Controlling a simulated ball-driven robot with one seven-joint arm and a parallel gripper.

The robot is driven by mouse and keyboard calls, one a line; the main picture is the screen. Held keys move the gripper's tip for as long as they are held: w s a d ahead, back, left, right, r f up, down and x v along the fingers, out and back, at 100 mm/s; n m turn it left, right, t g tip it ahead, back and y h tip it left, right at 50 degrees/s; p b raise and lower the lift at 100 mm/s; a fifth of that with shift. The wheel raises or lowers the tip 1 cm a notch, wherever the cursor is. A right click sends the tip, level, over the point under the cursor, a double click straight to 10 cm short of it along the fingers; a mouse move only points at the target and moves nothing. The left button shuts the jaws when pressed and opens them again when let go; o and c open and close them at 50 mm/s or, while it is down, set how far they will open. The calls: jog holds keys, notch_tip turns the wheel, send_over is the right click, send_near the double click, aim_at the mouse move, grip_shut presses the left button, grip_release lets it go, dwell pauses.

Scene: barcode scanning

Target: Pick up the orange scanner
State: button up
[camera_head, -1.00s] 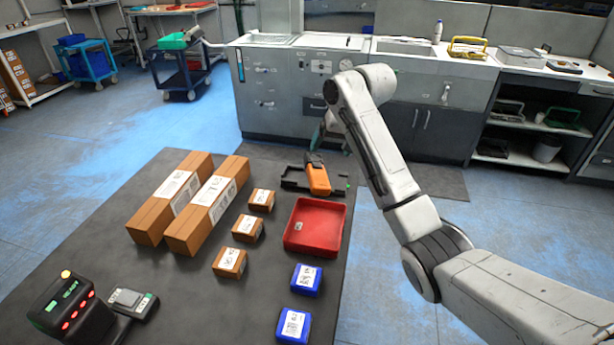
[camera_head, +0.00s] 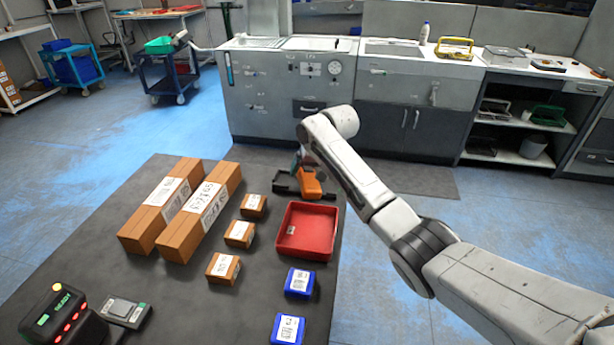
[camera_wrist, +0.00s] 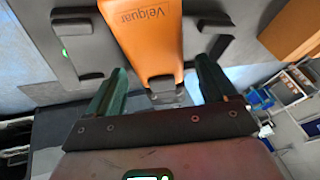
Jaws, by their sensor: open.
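The orange scanner (camera_head: 309,184) sits in its black holder (camera_head: 287,188) at the far edge of the dark table in the head view. In the wrist view the scanner's orange body (camera_wrist: 147,35) comes down from the top, and its dark end reaches between the two fingers. My gripper (camera_wrist: 162,85) is open, with one green finger on each side of that end and visible gaps beside it. The black holder (camera_wrist: 75,45) flanks the scanner in the wrist view. In the head view my arm mostly hides the gripper.
A red tray (camera_head: 306,232) stands just in front of the holder. Two long boxes (camera_head: 200,215), several small brown boxes (camera_head: 240,233) and two blue boxes (camera_head: 299,283) lie on the table (camera_head: 190,295). A terminal (camera_head: 62,315) is at the near left.

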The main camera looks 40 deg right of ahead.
jog(key=shift+c, duration=0.4)
jog(key=c, duration=1.4)
jog(key=shift+o, duration=0.2)
jog(key=shift+r, duration=0.15)
